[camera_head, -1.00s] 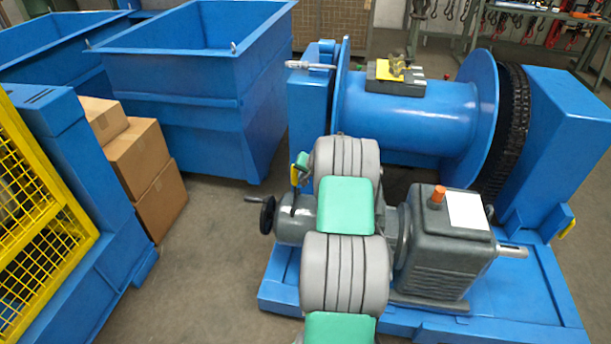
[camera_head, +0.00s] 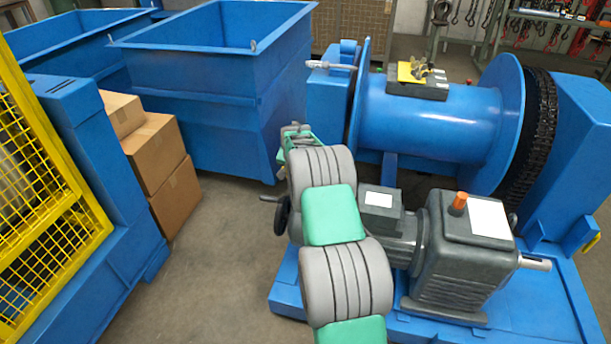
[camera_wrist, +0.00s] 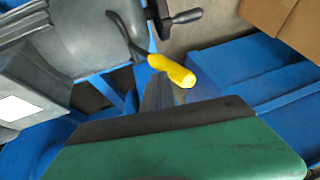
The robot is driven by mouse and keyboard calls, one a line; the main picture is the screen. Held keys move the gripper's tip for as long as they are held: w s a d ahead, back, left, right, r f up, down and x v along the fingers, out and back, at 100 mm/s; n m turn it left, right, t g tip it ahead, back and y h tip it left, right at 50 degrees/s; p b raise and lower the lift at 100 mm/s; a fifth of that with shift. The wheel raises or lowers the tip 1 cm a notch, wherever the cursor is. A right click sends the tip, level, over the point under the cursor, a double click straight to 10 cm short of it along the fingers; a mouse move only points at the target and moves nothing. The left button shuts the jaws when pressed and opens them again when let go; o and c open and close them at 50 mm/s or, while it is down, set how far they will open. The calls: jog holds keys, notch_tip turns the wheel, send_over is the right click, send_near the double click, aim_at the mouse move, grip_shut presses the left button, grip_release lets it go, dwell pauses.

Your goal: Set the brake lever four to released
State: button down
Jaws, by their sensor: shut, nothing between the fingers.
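The brake lever (camera_wrist: 172,70) shows in the wrist view as a dark curved rod with a yellow grip, coming from the grey motor housing. My gripper (camera_wrist: 159,88) is shut and empty, its fingers just below the yellow grip in the picture. Whether they touch the grip I cannot tell. In the head view my gripper (camera_head: 282,178) shows partly at the upper left of my arm, beside the motor end. My arm hides the lever there. No number shows on the lever.
A black handwheel (camera_head: 281,215) sits beside the motor end. The grey gearbox (camera_head: 465,260) and blue winch drum (camera_head: 430,122) stand right of my arm. A blue bin (camera_head: 215,110), cardboard boxes (camera_head: 160,150) and a yellow mesh guard (camera_head: 45,190) are left. Floor between is open.

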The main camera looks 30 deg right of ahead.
jog(key=shift+w+a+f, duration=0.15)
jog(key=shift+w+a, duration=0.3)
jog(key=shift+a, duration=0.25)
jog(key=s+r+p, duration=0.1)
jog(key=s+r, duration=0.5)
jog(key=r, duration=0.5)
jog(key=shift+s+a, duration=0.25)
jog(key=shift+a, duration=0.2)
jog(key=shift+r, duration=0.1)
